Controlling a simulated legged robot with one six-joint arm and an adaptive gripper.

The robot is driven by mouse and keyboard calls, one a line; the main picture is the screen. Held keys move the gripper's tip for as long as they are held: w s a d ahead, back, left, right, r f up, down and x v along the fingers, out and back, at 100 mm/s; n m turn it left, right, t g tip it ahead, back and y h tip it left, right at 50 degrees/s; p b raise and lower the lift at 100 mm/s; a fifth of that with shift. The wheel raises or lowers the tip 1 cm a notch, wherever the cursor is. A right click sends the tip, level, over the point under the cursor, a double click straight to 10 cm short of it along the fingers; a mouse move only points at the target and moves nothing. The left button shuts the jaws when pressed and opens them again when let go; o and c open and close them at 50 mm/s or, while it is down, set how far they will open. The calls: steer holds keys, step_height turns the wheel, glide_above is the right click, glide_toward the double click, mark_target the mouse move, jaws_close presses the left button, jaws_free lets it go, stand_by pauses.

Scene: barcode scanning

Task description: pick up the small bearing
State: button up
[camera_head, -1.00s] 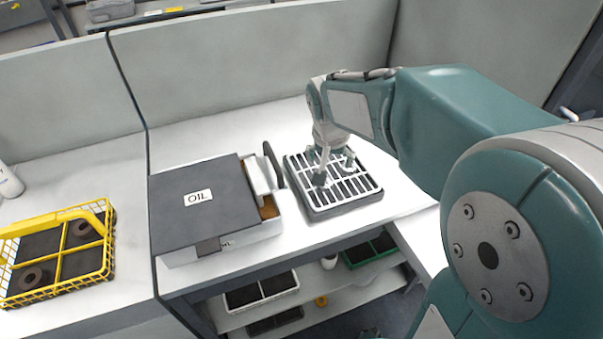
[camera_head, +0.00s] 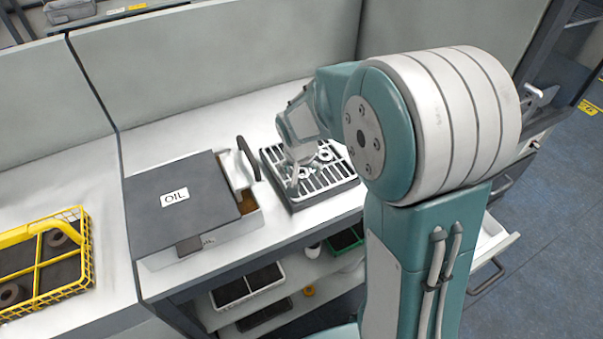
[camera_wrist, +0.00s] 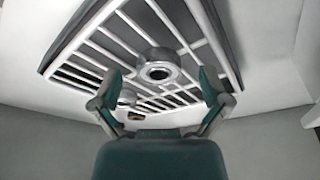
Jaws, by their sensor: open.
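In the wrist view a metal ring bearing (camera_wrist: 158,72) lies on the slatted drain tray (camera_wrist: 205,25), ahead of and between my fingertips. A smaller round metal piece (camera_wrist: 127,97), which looks like the small bearing, lies on the slats beside the left finger, close to it. My gripper (camera_wrist: 160,88) is open, with a green-padded finger on each side and nothing held. In the head view my gripper (camera_head: 297,182) is low over the left part of the drain tray (camera_head: 337,197). A bearing (camera_head: 325,154) shows on the slats there; my wrist hides part of the tray.
A yellow wire basket (camera_head: 88,262) holding two dark rings is at far left. Shelves with bins (camera_head: 245,287) are below. Grey panels back the table.

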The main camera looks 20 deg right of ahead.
mark_target(302, 171)
steer(key=c, duration=1.3)
steer(key=shift+o, duration=0.2)
steer(key=shift+r, duration=0.1)
steer(key=shift+r, duration=0.2)
steer(key=v, duration=0.3)
steer(key=shift+d+r, duration=0.1)
steer(key=shift+r, duration=0.1)
steer(key=s+a+r, duration=0.1)
steer(key=s+r, duration=0.8)
steer(key=s, duration=0.4)
steer(key=shift+s+a, duration=0.2)
steer(key=shift+a, duration=0.1)
